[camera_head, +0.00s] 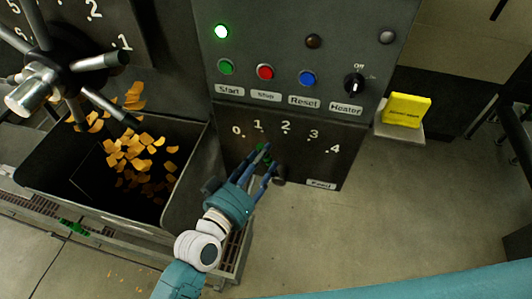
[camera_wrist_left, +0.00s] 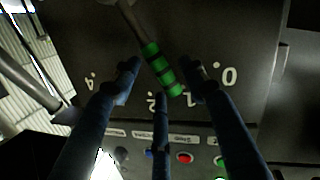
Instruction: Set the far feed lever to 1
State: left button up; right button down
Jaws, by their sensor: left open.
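The feed lever (camera_head: 262,150) is on a dark panel (camera_head: 233,165) with a scale from 0 to 4 and a Feed label (camera_head: 320,184). My left gripper (camera_head: 267,160) reaches up to it, and its blue fingers hide much of the lever. In the left wrist view, the lever's green-and-black banded grip (camera_wrist_left: 163,70) lies between the spread fingers. The lever points toward the part of the scale around 1 and 2; its exact setting is unclear because a finger hides the 1 there. The gripper is open; contact cannot be told.
Above are Start (camera_head: 226,67), Stop (camera_head: 265,72) and Reset (camera_head: 308,79) buttons and a Heater knob (camera_head: 354,84). A lit green lamp (camera_head: 221,31) is at top. A bin (camera_head: 185,185) with orange chips and a spoked handwheel (camera_head: 75,68) are left. A yellow block (camera_head: 406,109) sits right.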

pick_arm(q)
jog(key=v, duration=0.9)
jog(key=shift+s+a, duration=0.15)
jog(key=shift+s, duration=0.05)
jog(key=s+a+f+g+y+b, duration=0.1)
jog(key=s+a+f+g+y, duration=0.2)
jog(key=f, duration=1.1)
jog(key=s+a+f+g+y+b, duration=0.15)
jog(key=a+f, duration=0.35)
jog(key=f, duration=0.8)
jog(key=s+a+f+g+y+b, duration=0.1)
jog(key=s+a+f+g+y, duration=0.2)
jog(key=f, duration=1.1)
jog(key=s+a+f+g+b, duration=0.1)
jog(key=s+a+f, duration=0.4)
jog(key=s+f, duration=0.5)
jog(key=s+a+f+g+y+b, duration=0.1)
jog(key=s+a+f+g, duration=0.3)
jog(key=s+f, duration=0.6)
jog(key=s+a, duration=0.1)
jog(key=s, duration=0.5)
jog(key=shift+s+g, duration=0.15)
jog(key=shift+g, duration=0.2)
jog(key=shift+y, duration=0.25)
